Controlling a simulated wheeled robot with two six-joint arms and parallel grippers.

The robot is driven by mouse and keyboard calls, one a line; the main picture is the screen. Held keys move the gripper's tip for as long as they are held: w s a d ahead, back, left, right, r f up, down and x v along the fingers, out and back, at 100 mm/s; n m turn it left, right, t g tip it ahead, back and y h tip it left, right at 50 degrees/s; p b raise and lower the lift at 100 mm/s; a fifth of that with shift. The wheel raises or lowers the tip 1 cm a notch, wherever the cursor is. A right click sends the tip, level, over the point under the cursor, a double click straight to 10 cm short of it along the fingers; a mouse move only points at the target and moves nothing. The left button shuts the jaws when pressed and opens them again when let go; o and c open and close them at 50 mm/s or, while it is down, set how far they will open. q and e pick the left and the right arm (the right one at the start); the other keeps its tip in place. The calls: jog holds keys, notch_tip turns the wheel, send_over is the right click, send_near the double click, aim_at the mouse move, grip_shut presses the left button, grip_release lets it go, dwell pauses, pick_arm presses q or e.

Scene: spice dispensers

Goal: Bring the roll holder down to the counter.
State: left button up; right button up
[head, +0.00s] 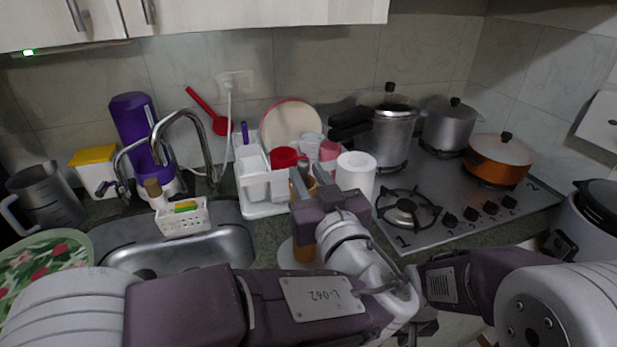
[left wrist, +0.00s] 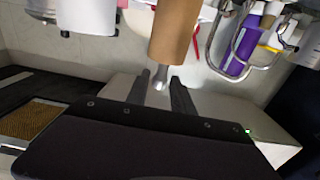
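The roll holder shows as a brown cylinder (left wrist: 175,32) with a narrow metal knob (left wrist: 160,76) in the left wrist view. The knob lies between my left gripper's fingertips (left wrist: 160,85), which appear to close on it from both sides. In the head view my left gripper (head: 315,190) is over the counter, right of the sink. Part of the brown roll (head: 298,256) shows below it, partly covered by my left arm. My arm hides much of the holder's base. My right arm comes in at the lower right; its fingers cannot be made out.
A white paper roll (head: 356,174) stands close right of my left gripper. A white dish rack (head: 265,208) with cups is behind it. The sink (head: 190,252) lies left and the gas stove (head: 450,210) with pots lies right. Little counter is free between them.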

pick_arm(q)
jog(key=shift+o, duration=0.5)
jog(key=shift+r, duration=0.1)
jog(key=shift+r+p, duration=0.25)
jog(key=shift+p, duration=0.2)
jog(key=b+v, duration=0.1)
jog(key=v, duration=1.1)
jog(key=shift+f+b, duration=0.15)
jog(key=shift+b, duration=0.25)
